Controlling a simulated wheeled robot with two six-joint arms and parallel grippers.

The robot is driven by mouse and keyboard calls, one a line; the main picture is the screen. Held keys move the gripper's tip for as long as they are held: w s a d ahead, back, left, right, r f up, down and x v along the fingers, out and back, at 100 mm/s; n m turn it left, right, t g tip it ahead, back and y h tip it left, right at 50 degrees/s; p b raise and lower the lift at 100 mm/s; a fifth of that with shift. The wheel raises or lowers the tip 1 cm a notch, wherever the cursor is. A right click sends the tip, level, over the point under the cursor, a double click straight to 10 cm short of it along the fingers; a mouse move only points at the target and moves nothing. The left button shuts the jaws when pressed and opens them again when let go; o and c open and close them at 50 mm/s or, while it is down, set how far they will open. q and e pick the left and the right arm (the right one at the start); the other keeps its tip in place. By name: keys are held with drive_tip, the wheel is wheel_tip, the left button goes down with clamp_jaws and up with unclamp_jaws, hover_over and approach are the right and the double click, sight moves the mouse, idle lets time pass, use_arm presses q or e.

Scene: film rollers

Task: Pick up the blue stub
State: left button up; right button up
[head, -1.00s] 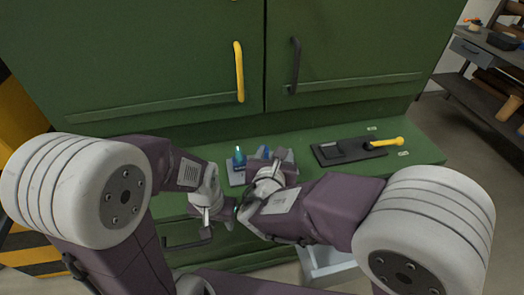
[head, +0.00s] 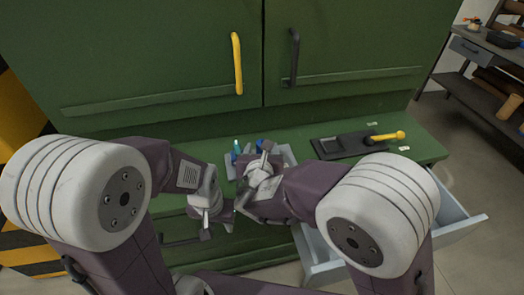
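A small dark blue piece (head: 259,145), which looks like the blue stub, shows at the back of a light grey tray (head: 289,156) on the green ledge. A teal-tipped piece (head: 236,147) stands at the tray's left. My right gripper (head: 264,158) is over the tray, close in front of the blue piece; its wrist hides much of the tray. I cannot see whether its fingers are open or touch the piece. My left gripper (head: 224,213) hangs low in front of the ledge, apart from the tray. Its fingers are too small and covered to read.
A black board (head: 350,146) with a yellow-handled tool (head: 387,136) lies on the ledge to the right. A grey drawer (head: 455,225) stands open below, at the right. Green cabinet doors with a yellow handle (head: 237,64) and a black handle (head: 294,58) rise behind the ledge.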

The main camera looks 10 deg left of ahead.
drive_tip(key=shift+x, duration=1.1)
drive_tip(key=shift+s, duration=0.1)
drive_tip(key=c, duration=0.3)
clamp_jaws()
drive_tip(key=shift+r, duration=0.1)
drive_tip(key=r, duration=0.1)
drive_tip(key=r+p, duration=0.1)
drive_tip(key=r, duration=0.2)
drive_tip(key=shift+d+r+p, duration=0.3)
drive_tip(key=shift+r, duration=0.05)
drive_tip(key=s+d+r, duration=0.1)
drive_tip(key=d+r, duration=0.5)
drive_tip(key=d, duration=0.5)
drive_tip(key=shift+s, duration=0.15)
